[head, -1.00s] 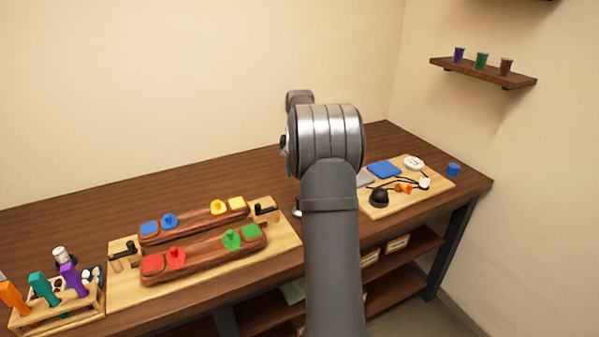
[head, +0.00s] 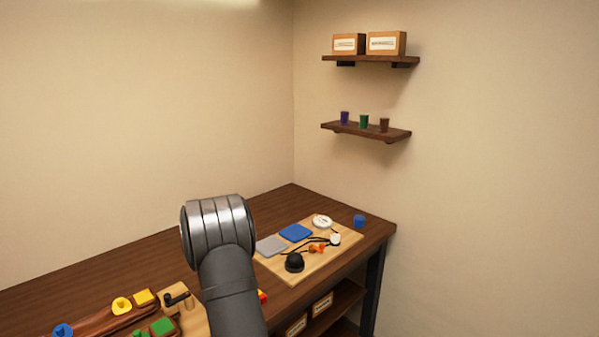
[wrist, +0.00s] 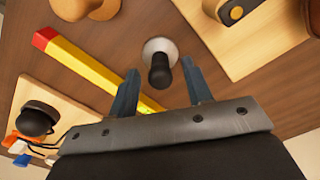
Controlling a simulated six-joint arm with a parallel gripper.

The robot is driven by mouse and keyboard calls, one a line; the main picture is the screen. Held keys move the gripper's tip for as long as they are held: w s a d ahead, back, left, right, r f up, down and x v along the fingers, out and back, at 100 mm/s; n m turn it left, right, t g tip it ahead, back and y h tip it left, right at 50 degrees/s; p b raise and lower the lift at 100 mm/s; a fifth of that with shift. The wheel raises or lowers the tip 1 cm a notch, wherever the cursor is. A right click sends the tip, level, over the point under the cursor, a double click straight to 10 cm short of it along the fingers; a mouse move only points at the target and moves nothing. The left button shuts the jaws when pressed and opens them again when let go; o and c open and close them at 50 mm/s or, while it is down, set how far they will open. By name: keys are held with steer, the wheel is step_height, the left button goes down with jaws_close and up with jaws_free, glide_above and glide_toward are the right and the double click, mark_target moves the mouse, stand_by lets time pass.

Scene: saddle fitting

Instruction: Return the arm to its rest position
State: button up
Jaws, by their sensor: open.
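My gripper (wrist: 160,66) shows in the wrist view with its two blue-grey fingers apart. Between and just beyond the fingertips is an object with a black knob (wrist: 160,75) and a pale round base, standing on the wooden bench; the fingers do not appear closed on it. In the head view my arm rises from the bottom edge to a silver joint, and the gripper itself is hidden there.
A yellow bar with a red end (wrist: 85,65) lies beside the gripper. A light board (head: 325,262) holds a black dome, pads and cables. A wooden rail with coloured pieces (head: 100,322) is at lower left. Shelves (head: 370,133) hang on the wall.

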steer(key=shift+r, duration=0.9)
